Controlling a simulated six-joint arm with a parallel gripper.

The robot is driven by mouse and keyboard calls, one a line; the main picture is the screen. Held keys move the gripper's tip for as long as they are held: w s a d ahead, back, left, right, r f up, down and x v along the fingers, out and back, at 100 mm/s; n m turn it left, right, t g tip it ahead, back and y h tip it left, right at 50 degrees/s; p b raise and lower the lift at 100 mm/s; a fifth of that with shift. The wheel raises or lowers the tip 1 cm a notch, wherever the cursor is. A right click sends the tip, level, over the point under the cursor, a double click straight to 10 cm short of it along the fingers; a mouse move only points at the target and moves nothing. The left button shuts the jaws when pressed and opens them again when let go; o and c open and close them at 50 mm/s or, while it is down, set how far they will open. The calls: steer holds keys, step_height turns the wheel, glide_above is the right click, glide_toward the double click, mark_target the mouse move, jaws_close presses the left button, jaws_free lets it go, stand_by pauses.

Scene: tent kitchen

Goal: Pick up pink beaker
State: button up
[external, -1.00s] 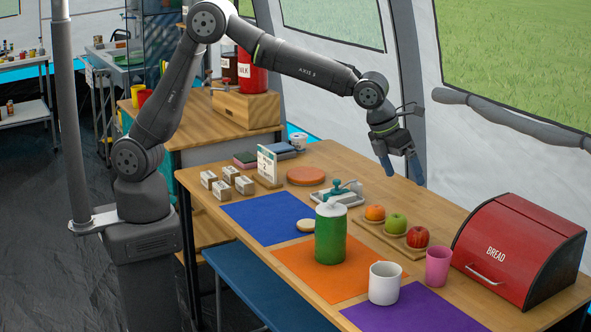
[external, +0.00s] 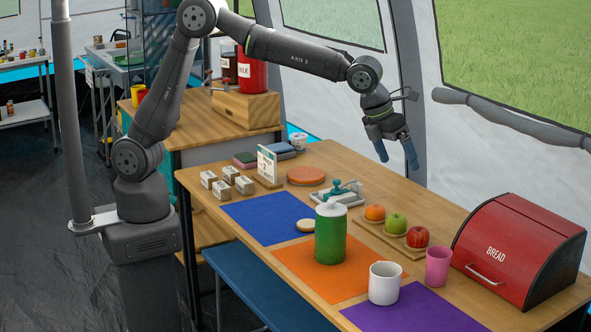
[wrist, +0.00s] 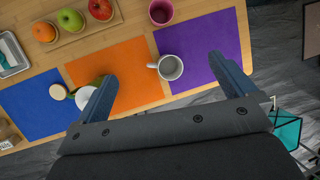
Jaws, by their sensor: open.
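The pink beaker (external: 438,266) stands upright on the wooden table, between the red apple and the red bread box. It also shows in the wrist view (wrist: 160,12) at the top edge, partly cut off. The beaker is clear of the fingers.
A tall green canister (external: 330,235) is on the orange mat (external: 285,262). A fruit board with an orange, green apple and red apple (external: 417,237) is behind. The bread box (external: 520,250) is at right.

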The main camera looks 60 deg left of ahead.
steer(key=shift+c, duration=1.4)
steer(key=n+h, duration=1.1)
steer(key=n, duration=1.1)
glide_toward(448, 264)
steer(key=x, duration=0.6)
steer(key=shift+w+d+f, duration=0.2)
steer(key=shift+w+f, duration=0.05)
steer(key=shift+w, duration=0.1)
